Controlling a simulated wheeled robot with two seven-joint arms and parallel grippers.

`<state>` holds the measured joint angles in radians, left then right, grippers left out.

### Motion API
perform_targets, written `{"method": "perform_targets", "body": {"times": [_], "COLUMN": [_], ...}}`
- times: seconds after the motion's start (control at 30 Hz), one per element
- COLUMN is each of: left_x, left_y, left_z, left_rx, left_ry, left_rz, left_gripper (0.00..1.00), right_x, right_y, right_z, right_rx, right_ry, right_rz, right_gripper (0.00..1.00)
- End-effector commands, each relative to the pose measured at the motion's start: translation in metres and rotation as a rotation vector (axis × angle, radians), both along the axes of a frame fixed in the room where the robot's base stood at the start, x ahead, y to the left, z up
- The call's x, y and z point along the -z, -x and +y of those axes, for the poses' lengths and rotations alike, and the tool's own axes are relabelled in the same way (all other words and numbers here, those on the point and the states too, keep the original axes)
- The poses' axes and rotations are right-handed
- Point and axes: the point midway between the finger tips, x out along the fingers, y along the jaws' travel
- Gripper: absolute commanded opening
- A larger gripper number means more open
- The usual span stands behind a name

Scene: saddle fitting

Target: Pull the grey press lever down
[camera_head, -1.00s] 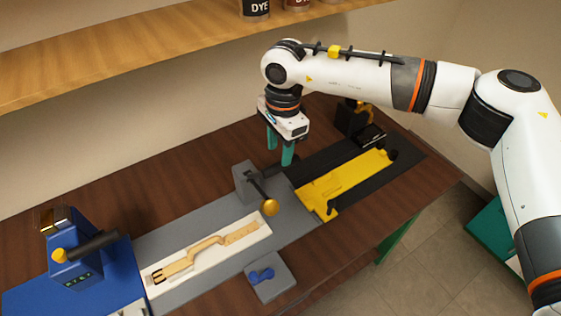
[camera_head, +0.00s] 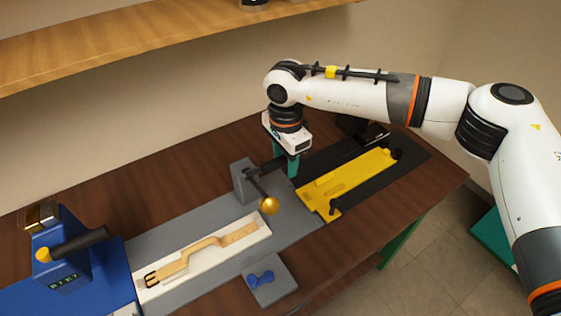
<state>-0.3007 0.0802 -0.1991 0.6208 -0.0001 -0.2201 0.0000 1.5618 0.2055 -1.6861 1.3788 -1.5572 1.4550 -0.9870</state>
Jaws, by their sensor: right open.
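The grey press block (camera_head: 243,181) stands at the middle of the table. Its dark lever arm (camera_head: 258,188) slants toward the near side and ends in a round gold knob (camera_head: 268,205). My right gripper (camera_head: 285,166) points down with teal fingers, behind and to the right of the knob. It is open, with nothing seen between the fingers. A dark bar by the block partly covers the fingers, and I cannot tell whether they touch it. My left gripper is not in view.
A strap lies in a pale tray (camera_head: 262,228) on the grey base. A blue machine (camera_head: 62,262) stands left. A yellow fixture (camera_head: 345,180) lies right. A grey pad (camera_head: 275,290) with a blue piece is in front. A wooden shelf (camera_head: 150,45) runs above.

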Motion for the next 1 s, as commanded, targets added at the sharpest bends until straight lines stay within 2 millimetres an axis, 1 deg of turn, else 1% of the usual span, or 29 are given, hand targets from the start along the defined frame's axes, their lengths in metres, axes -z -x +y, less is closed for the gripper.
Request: {"method": "perform_targets", "body": {"times": [0.17, 0.3, 0.37, 0.4, 0.57, 0.83, 1.0], "left_x": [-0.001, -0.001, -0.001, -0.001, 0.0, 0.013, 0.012], "left_y": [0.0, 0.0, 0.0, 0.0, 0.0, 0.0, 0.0], "left_z": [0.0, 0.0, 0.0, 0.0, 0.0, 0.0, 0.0], "left_rx": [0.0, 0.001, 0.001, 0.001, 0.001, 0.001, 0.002], "left_ry": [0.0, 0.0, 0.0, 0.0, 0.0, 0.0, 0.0], "left_rz": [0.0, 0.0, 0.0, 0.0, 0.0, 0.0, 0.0], "left_gripper": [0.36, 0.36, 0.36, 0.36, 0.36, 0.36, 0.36], "right_x": [-0.001, -0.001, -0.001, -0.001, 0.0, 0.011, 0.01], "right_y": [0.0, 0.0, 0.0, 0.0, 0.0, 0.008, 0.01], "right_z": [0.0, 0.0, 0.0, 0.0, 0.0, -0.006, -0.006], "right_rx": [0.0, 0.0, 0.0, 0.0, 0.0, 0.0, 0.0], "right_ry": [0.0, -0.001, -0.001, -0.001, -0.001, -0.001, 0.0], "right_rz": [0.0, 0.001, 0.001, 0.001, 0.0, 0.001, 0.0], "right_gripper": [0.44, 0.21, 0.11, 0.09, 0.09, 0.09, 0.09]}}
